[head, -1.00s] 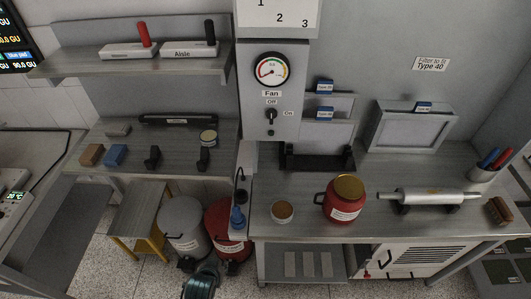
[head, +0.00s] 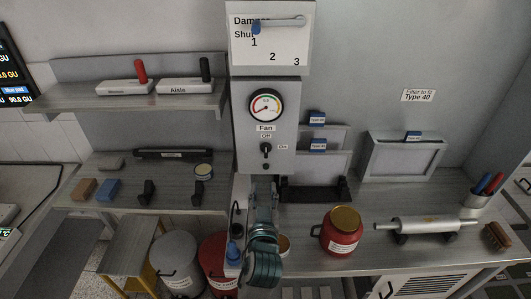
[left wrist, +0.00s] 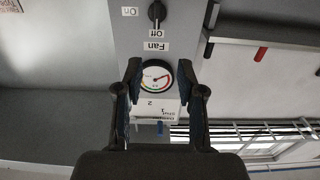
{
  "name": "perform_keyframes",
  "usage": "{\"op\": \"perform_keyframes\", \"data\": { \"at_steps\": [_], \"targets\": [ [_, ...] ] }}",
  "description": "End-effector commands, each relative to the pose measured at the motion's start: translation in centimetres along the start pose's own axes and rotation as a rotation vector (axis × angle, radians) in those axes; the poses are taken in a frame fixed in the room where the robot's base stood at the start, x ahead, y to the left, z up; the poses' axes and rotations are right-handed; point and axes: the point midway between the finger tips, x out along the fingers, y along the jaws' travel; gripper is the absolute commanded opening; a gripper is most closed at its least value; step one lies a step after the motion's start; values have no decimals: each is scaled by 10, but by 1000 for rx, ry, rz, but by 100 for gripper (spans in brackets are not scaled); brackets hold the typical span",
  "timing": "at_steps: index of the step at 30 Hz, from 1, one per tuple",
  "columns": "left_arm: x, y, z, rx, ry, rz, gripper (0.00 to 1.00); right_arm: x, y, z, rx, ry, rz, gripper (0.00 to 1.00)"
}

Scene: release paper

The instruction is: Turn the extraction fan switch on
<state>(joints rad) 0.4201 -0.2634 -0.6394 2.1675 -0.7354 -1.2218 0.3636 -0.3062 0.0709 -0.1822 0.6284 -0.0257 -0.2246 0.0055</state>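The black fan switch (head: 266,150) is on the grey wall panel (head: 248,110), below the gauge. Its lever looks upright, in line with the "Off" label above it; "On" is printed to its right. In the left wrist view the picture is upside down, and the switch (left wrist: 157,13) is at the top edge. My left gripper (head: 262,188) is in front of the panel, below the switch and apart from it. In the left wrist view its fingers (left wrist: 159,64) are spread with nothing held, the gauge showing between them. My right gripper is not in view.
A lever with a blue end (head: 278,23) sticks out at the panel's top. A black rack (head: 315,190), a red jar (head: 341,232) and a steel roller (head: 428,224) stand on the right bench. Shelves (head: 140,105) with small items are at left.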

Motion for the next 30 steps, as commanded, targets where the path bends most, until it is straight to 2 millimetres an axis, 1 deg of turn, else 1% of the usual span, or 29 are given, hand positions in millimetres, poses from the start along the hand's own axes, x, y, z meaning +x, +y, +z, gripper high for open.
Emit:
{"op": "perform_keyframes", "data": {
  "at_steps": [5, 9, 15, 18, 21, 24, 30],
  "targets": [
    [37, 5, -1, 10, -2, -2, 39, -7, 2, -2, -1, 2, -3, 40],
    [71, 6, -1, 12, -3, -2, 39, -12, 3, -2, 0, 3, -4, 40],
    [117, 4, 0, 9, -4, -2, 39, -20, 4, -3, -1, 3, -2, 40],
    [135, 2, 0, 7, -4, -3, 39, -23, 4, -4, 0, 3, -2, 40],
    [149, 1, 1, 4, -4, -2, 39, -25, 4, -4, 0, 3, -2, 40],
    [157, 0, 1, 3, -3, -1, 39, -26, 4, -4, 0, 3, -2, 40],
    [161, 3, 2, 3, -4, -1, 39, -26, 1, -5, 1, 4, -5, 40]
  ]
}}
